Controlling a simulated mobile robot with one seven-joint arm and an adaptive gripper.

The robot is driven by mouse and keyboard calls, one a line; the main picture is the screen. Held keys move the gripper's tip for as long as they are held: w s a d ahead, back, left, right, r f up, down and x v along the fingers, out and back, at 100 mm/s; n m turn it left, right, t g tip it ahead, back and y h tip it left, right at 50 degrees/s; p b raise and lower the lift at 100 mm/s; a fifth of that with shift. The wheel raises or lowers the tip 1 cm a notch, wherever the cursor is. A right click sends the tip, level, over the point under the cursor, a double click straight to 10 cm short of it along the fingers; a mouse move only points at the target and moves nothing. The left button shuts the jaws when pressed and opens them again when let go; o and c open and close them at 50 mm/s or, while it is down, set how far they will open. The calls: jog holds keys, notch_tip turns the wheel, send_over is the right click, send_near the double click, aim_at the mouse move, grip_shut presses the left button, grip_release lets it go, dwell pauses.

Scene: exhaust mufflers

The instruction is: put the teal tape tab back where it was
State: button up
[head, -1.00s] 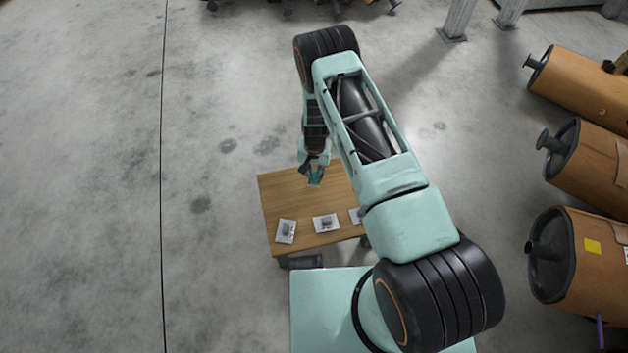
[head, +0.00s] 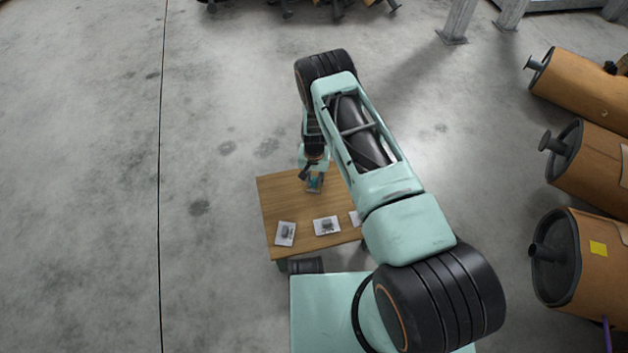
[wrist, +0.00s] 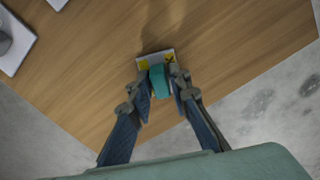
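The teal tape tab (wrist: 157,81) shows in the wrist view between the fingers of my gripper (wrist: 160,77). It stands over a small pale card (wrist: 154,56) with yellow patches. I cannot tell whether the tab touches the card. My gripper is open around the tab, and a gap shows between the tab and the right finger. In the head view my gripper (head: 313,172) is low over the far part of the wooden table (head: 284,202), with the teal tab (head: 315,183) at its tips. The fingers partly hide the tab there.
Several pale cards with grey parts lie on the table's near part, one at left (head: 286,233) and one in the middle (head: 326,225). My arm partly hides another at right (head: 354,218). The floor at left is clear.

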aim_at(314, 180)
jog(key=shift+o, duration=1.1)
jog(key=shift+r, duration=0.15)
jog(key=shift+r+p, duration=0.35)
jog(key=shift+p, duration=0.05)
notch_tip(314, 180, up, 11)
jog(key=p, duration=0.2)
jog(key=shift+r+p, duration=0.2)
jog(key=shift+p, duration=0.2)
